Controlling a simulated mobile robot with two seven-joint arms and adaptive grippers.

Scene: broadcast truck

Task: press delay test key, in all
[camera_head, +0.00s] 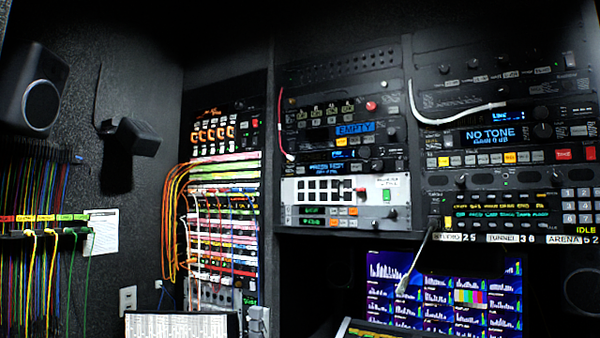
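The middle rack holds a unit with a blue display (355,128) reading "EMPTY". Below it, a unit has a small display (327,168) that seems to read "PRESS TEST", with a second line too small to read. Small keys sit around these displays, but their labels are too small to tell which is the delay test key. A red button (370,106) is at the upper right of the "EMPTY" unit. A pale panel (375,197) with dark square keys and a green key (387,195) is below. Neither of my grippers is in view.
The right rack has a "NO TONE" display (490,134) and a keypad (577,205). A patch bay (222,220) with many cords and a speaker (35,88) are at left.

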